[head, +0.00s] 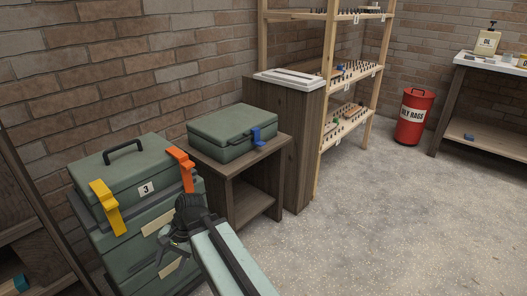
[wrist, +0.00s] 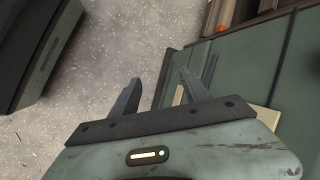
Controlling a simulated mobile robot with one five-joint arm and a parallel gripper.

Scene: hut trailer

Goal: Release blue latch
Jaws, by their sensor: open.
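The blue latch (head: 257,136) is on the front of a closed green case (head: 225,124), which rests on a small dark wooden table (head: 232,168). The latch does not show in the wrist view. My gripper is in front of the stacked green boxes at the lower left of the head view, apart from the blue latch.
The green box stack (head: 122,180) beside my gripper has a yellow latch (head: 106,205), an orange latch (head: 181,165) and a black handle. A wooden shelf (head: 345,80) with small parts stands behind. A red bin (head: 414,118) is farther off. Floor (head: 380,210) at right is clear.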

